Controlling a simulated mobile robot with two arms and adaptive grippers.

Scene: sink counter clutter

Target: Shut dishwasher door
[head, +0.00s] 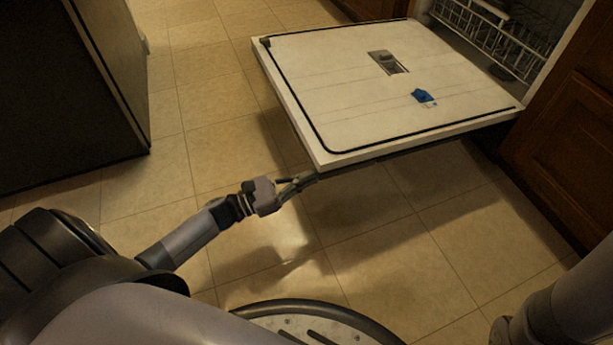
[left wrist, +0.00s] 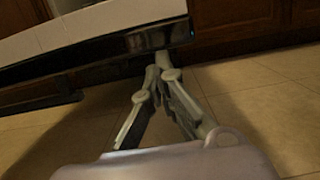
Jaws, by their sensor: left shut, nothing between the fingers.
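The dishwasher door (head: 340,85) is open and lies about level, its white inner face up, in the head view. Its hinge side meets the dishwasher opening at the upper right. My left gripper (head: 312,175) is shut and empty at the door's near corner, with the fingertips at or just under its edge. In the left wrist view the closed fingertips (left wrist: 158,62) reach the underside of the dark door edge (left wrist: 90,62). I cannot tell whether they touch it. My right gripper is not in view.
A white dish rack (head: 495,35) shows inside the dishwasher. Brown wooden cabinets (head: 570,140) stand at the right. A dark cabinet or appliance (head: 65,100) stands at the left. The tiled floor (head: 400,235) under and in front of the door is clear.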

